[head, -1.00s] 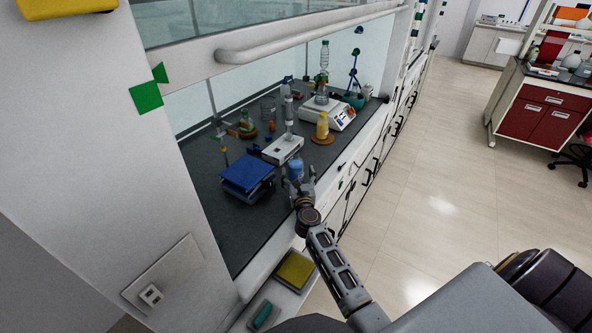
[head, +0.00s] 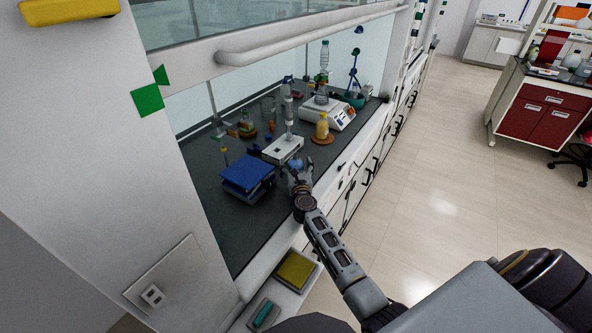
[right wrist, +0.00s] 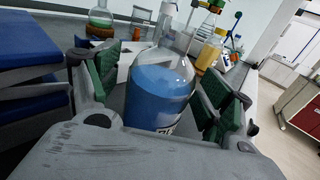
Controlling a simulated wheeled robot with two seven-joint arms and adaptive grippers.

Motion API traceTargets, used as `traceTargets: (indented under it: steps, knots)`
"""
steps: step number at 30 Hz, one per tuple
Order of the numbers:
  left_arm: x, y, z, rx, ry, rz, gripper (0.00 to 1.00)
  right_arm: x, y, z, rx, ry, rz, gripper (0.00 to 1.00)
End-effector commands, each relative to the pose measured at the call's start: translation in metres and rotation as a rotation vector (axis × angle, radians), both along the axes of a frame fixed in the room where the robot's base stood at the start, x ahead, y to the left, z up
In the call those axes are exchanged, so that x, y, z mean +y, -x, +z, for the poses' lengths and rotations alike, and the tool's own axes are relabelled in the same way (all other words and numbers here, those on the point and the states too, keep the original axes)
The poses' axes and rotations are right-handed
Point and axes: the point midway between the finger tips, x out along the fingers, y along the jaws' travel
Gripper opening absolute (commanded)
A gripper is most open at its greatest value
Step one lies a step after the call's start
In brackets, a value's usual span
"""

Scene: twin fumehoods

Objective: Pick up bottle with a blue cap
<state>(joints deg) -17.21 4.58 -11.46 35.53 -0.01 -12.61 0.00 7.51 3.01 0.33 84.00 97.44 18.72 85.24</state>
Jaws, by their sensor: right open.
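A clear bottle (right wrist: 158,92) with blue liquid stands between the fingers of my right gripper (right wrist: 163,78) in the right wrist view. Its neck runs out of the top of that view, so its cap is not seen there. The green-padded fingers are open on either side of the bottle. In the head view, a small blue part of this bottle (head: 296,163) shows at the tip of my right gripper (head: 299,176), and the rest is hidden by the hand. My left gripper is not in view.
A blue-topped device (head: 247,172) stands left of the hand. A white stirrer (head: 282,150) is behind it. A yellow bottle (head: 322,127) and a white balance (head: 331,112) stand farther back. The fumehood's side wall (head: 80,130) bounds the left.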

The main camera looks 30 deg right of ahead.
Motion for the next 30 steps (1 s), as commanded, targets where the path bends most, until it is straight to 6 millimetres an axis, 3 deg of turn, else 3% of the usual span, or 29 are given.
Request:
traceTargets:
  steps: [7,21,30]
  knots:
    - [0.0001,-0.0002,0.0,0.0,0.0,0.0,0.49,0.0001,0.0002,-0.0002,0.0,0.0,0.0,0.8]
    - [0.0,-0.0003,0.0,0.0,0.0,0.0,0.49,0.0001,0.0003,-0.0003,0.0,0.0,0.0,0.19]
    - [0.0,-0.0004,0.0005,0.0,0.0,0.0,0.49,0.0001,0.0,0.0017,-0.001,-0.001,0.0,0.18]
